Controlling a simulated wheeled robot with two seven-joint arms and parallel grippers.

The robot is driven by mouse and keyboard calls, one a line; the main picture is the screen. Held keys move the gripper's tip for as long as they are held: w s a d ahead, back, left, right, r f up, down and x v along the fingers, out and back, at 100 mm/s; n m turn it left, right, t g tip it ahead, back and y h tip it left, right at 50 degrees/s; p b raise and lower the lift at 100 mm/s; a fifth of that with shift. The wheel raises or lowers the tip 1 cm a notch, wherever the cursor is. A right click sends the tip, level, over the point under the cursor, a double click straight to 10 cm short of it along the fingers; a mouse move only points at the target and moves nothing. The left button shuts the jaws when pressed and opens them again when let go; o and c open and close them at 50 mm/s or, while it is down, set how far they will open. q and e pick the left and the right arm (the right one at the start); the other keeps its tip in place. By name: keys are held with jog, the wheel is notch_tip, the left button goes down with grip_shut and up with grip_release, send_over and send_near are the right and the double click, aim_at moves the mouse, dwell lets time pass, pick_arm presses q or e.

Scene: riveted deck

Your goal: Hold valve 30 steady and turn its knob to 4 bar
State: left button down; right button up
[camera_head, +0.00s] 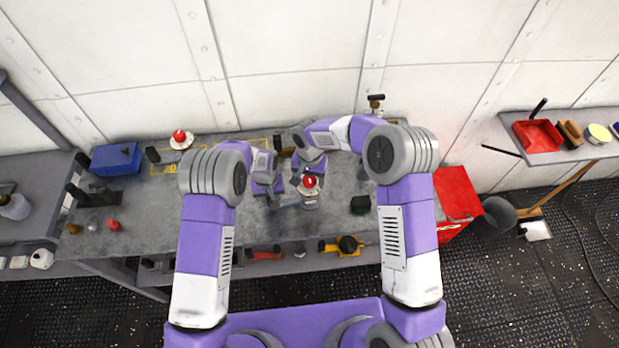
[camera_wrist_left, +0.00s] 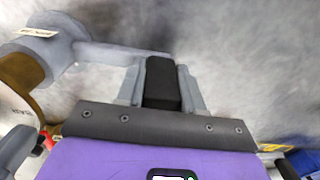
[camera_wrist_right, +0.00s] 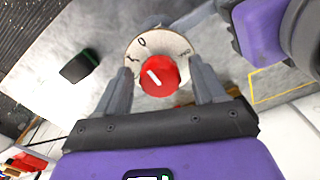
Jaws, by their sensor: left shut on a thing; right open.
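The valve (camera_head: 311,201) stands on the bench between my grippers, with a red knob (camera_wrist_right: 158,76) on a pale round dial (camera_wrist_right: 142,41). The knob's white line slants toward the upper left in the right wrist view; the dial's markings are too small to read surely. My left gripper (camera_wrist_left: 162,88) is shut on a black grip (camera_wrist_left: 163,82), which a grey arm joins to the valve body (camera_wrist_left: 30,68). The valve's number plate is unreadable. My right gripper (camera_wrist_right: 163,88) is open above the valve, its fingers either side of the knob and apart from it.
A second red-knobbed valve (camera_head: 181,140) stands at the back left of the bench, beside a blue box (camera_head: 116,159). A black block (camera_head: 360,204) lies right of the valve. A red cabinet (camera_head: 457,192) is at the right.

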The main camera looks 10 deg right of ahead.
jog(key=shift+c, duration=0.2)
jog(key=c, duration=1)
